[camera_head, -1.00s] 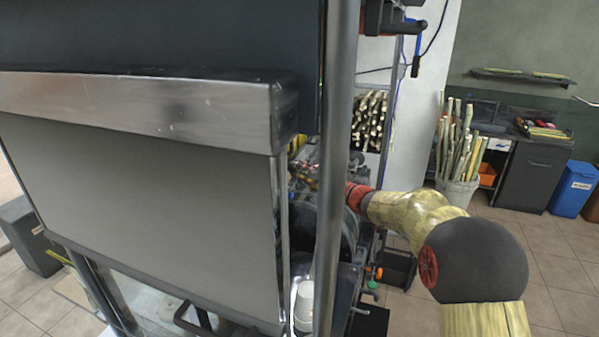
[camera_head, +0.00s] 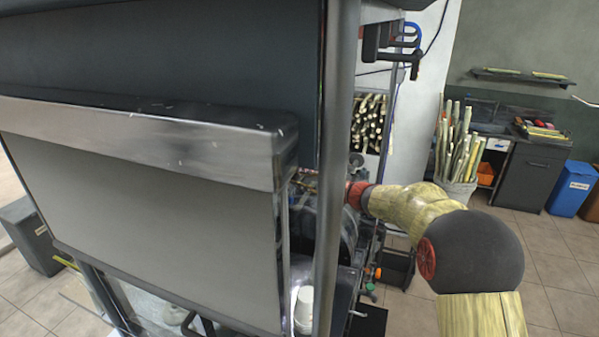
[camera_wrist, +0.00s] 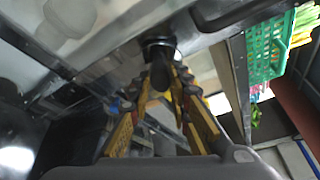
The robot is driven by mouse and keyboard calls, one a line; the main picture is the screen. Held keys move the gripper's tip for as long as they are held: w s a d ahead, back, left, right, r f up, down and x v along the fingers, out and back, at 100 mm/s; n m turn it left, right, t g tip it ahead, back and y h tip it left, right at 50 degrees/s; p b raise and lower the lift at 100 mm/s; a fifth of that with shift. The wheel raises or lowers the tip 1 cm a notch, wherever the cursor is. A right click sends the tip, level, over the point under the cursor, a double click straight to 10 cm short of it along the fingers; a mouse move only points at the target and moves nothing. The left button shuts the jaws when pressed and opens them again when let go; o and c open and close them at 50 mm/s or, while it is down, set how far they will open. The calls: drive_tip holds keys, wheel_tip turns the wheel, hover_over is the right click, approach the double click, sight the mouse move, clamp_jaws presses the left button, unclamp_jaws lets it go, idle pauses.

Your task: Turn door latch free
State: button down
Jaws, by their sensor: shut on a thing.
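In the wrist view, my gripper (camera_wrist: 161,88) has its yellow-and-black fingers shut around a dark knob-like part, which appears to be the door latch (camera_wrist: 158,46). The latch has a round black base set against a grey metal surface. In the head view, my arm (camera_head: 420,208) reaches in from the right, and its end passes behind the steel post. The fingertips and the latch are mostly hidden there. How far the latch is turned cannot be told.
A large grey panel with a steel band (camera_head: 150,140) fills the left. A steel post (camera_head: 335,150) stands close to my wrist. A white cup (camera_head: 304,308) sits low behind the panel. A bucket of canes (camera_head: 458,165) stands at right. A green basket (camera_wrist: 268,45) shows in the wrist view.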

drive_tip(key=m+g+p, duration=0.2)
drive_tip(key=m+p, duration=0.1)
drive_tip(key=p, duration=0.3)
drive_tip(key=m+g+p, duration=0.2)
drive_tip(key=m+p, duration=0.1)
drive_tip(key=p, duration=0.3)
drive_tip(key=m+g+p, duration=0.2)
drive_tip(key=m+p, duration=0.1)
drive_tip(key=p, duration=0.3)
drive_tip(key=shift+w+d+r+m+p, duration=0.15)
drive_tip(key=shift+w+r+m+p, duration=0.05)
drive_tip(key=shift+r+m+p, duration=0.1)
drive_tip(key=shift+f, duration=0.1)
drive_tip(key=c, duration=1.7)
unclamp_jaws()
drive_tip(key=shift+o, duration=0.2)
drive_tip(key=v, duration=1.2)
drive_tip(key=shift+f, duration=0.25)
